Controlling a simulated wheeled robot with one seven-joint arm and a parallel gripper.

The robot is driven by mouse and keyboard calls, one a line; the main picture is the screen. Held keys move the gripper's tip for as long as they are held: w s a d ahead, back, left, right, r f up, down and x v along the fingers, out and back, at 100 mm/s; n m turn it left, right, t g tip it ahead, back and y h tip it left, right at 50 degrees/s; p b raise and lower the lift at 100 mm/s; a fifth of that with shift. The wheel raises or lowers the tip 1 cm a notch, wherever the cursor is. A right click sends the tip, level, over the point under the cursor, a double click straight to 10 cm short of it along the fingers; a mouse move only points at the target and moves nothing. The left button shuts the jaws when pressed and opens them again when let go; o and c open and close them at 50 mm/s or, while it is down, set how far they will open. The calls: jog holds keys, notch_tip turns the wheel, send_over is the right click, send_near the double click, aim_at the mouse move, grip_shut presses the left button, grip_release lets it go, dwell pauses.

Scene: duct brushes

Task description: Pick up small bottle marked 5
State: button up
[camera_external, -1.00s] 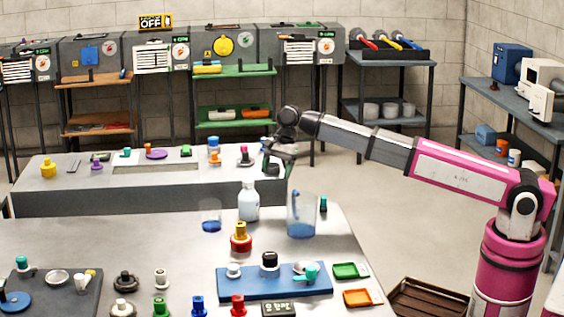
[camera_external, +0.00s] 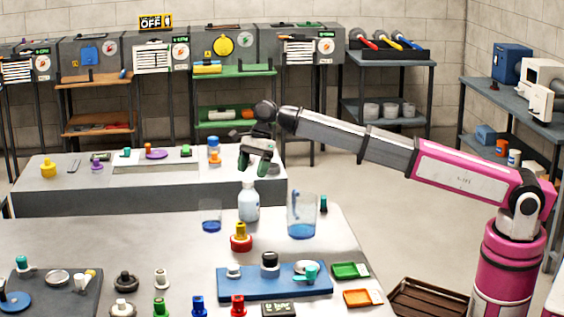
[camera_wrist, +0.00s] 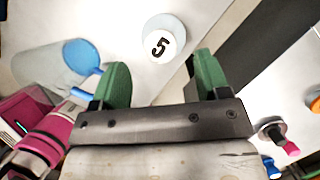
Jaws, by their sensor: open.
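The small bottle (camera_external: 248,204) stands upright on the near table, pale and translucent with a narrower neck. In the wrist view a round white top marked with a black 5 (camera_wrist: 163,38) shows just beyond the fingertips, roughly centred between them. My gripper (camera_external: 255,163) hangs above the bottle in the external view, apart from it. Its two green fingers are spread and empty, as the wrist view also shows (camera_wrist: 161,72).
A clear beaker with a blue base (camera_external: 301,216) stands right of the bottle, and a smaller one (camera_external: 210,217) stands left. A red and yellow piece (camera_external: 241,239) is in front. A blue tray (camera_external: 245,286) with several items lies nearer.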

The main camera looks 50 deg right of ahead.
aim_at(249, 180)
jog(key=x, duration=0.4)
jog(key=shift+w+a+f, duration=0.1)
jog(key=shift+a+f, duration=0.1)
jog(key=shift+f, duration=0.15)
grip_shut()
jog(key=shift+r, duration=0.1)
